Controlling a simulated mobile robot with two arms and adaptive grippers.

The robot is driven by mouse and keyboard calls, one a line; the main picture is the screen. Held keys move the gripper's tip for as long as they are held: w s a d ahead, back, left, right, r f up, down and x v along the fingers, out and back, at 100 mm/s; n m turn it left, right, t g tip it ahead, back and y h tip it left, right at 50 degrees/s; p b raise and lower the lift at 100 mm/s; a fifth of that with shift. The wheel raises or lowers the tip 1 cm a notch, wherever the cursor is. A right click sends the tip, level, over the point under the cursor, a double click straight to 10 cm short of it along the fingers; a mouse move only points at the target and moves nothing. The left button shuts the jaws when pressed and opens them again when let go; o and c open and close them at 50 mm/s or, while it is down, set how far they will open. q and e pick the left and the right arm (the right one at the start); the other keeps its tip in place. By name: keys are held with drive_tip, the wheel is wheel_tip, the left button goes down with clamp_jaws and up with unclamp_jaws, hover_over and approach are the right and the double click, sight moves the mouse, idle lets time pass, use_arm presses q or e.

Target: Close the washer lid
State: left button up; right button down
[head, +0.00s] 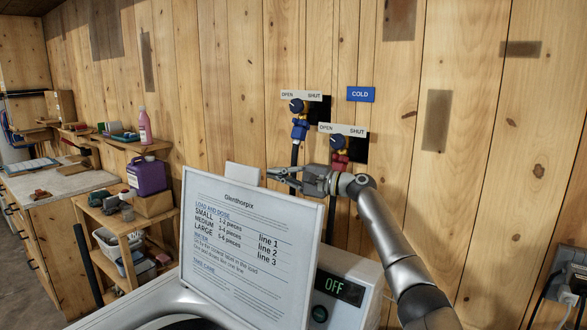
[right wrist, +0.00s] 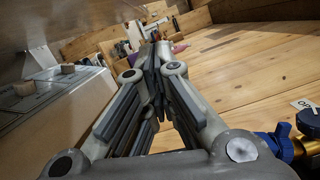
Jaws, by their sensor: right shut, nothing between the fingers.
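The washer lid (head: 250,235) is a white panel with printed loading instructions, standing raised above the washer (head: 150,305). Part of the dark drum opening shows below it. My right gripper (head: 270,174) is behind the lid's top edge, near the wall, pointing left. Its fingers are shut and empty. In the right wrist view the closed fingers (right wrist: 155,55) point away from me, with the control panel (right wrist: 50,110) and its knobs to their left. I cannot tell whether the gripper touches the lid. My left gripper is not in view.
The display (head: 340,289) reads OFF. A shelf with a purple jug (head: 147,176) stands left. A socket (head: 572,285) is at far right.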

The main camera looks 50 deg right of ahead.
drive_tip(key=a, duration=0.2)
drive_tip(key=a+p, duration=0.1)
drive_tip(key=a, duration=0.1)
drive_tip(key=shift+s+r, duration=0.15)
drive_tip(key=shift+r, duration=0.25)
